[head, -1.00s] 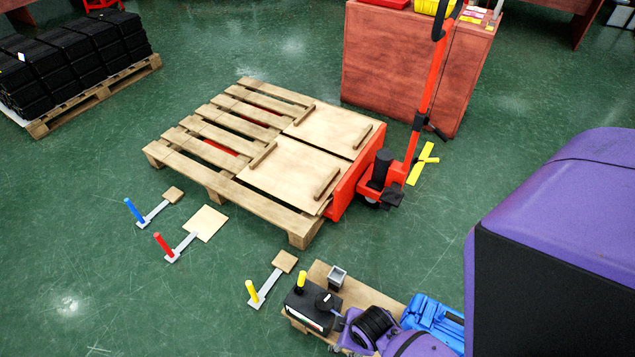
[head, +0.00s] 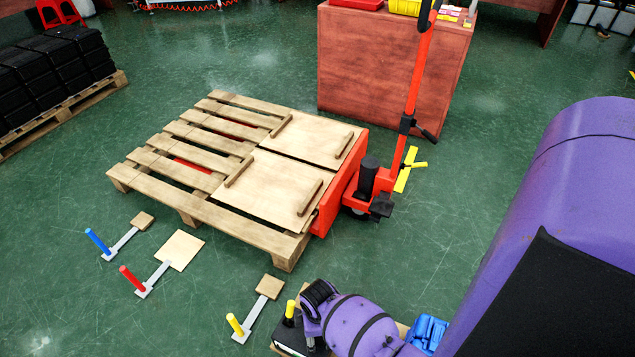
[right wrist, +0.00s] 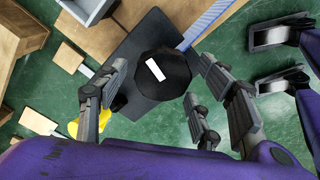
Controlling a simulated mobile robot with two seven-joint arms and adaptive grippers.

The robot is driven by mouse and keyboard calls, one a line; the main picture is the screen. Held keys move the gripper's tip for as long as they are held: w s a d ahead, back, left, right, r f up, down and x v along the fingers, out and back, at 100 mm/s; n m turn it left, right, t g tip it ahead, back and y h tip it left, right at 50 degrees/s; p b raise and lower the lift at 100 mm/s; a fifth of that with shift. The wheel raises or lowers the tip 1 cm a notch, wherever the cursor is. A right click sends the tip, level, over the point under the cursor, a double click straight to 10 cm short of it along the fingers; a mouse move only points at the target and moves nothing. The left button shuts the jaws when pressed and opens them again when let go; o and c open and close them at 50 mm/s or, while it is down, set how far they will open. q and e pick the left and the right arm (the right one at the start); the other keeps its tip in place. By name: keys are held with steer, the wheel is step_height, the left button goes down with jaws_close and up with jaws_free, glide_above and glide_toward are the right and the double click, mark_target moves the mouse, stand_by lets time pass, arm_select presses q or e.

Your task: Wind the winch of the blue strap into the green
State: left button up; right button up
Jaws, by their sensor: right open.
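In the right wrist view a dark round knob (right wrist: 165,82) with a white mark sits over a black box (right wrist: 150,35). A blue striped strip (right wrist: 212,20) runs off beside it. My right gripper (right wrist: 160,68) is open, its fingers on both sides of the knob; contact cannot be told. In the head view my right arm hides most of the box. My left gripper is out of view.
A wooden pallet (head: 200,205) with a red pallet jack (head: 405,120) fills the middle. A yellow handle (head: 290,309) rises beside my right arm.

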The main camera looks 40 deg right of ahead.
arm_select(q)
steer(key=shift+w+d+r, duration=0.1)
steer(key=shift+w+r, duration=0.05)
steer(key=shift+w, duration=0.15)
arm_select(e)
steer(key=shift+f, duration=0.15)
steer(key=shift+c, duration=0.5)
steer(key=c, duration=1)
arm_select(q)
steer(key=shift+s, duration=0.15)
